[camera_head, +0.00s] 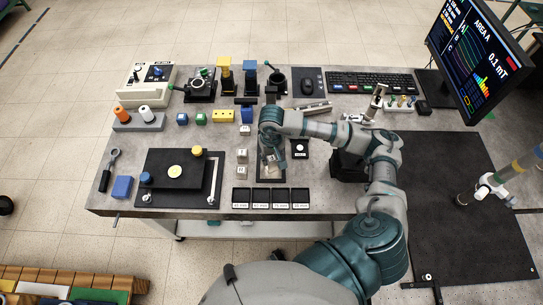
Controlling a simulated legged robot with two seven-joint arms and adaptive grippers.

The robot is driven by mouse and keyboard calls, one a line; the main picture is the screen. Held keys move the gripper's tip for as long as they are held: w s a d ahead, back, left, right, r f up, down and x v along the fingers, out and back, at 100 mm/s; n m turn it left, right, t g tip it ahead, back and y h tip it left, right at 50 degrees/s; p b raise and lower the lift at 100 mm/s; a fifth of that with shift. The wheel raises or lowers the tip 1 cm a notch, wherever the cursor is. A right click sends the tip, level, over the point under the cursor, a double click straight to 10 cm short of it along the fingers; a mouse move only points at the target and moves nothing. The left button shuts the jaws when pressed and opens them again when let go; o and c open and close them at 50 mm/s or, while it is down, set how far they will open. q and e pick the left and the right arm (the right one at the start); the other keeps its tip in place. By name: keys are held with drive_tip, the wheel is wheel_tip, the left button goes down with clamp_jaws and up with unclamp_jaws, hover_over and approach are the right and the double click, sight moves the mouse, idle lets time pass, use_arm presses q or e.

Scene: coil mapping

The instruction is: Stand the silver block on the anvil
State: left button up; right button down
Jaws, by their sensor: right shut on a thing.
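My right gripper (272,162) reaches down over the middle of the table, above or at a small dark plate (270,179). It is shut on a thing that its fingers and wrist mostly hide. This may be the silver block, but I cannot make out its shape or whether it touches the plate. I cannot tell for sure which thing is the anvil; the dark plate under the gripper may be it. Small pale labelled blocks (242,156) stand in a column just left of the gripper.
A row of black labelled trays (271,197) lies in front of the gripper. A black platform with a yellow disc (175,171) is at left. Coloured blocks (222,116) and fixtures (200,86) stand behind. A black mat (455,160) and monitor (478,58) are at right.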

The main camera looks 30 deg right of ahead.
drive_tip(key=shift+a+f, duration=0.1)
drive_tip(key=c, duration=0.7)
unclamp_jaws()
drive_tip(key=shift+o, duration=0.2)
wheel_tip(320, 180, up, 12)
drive_tip(key=shift+r, duration=0.1)
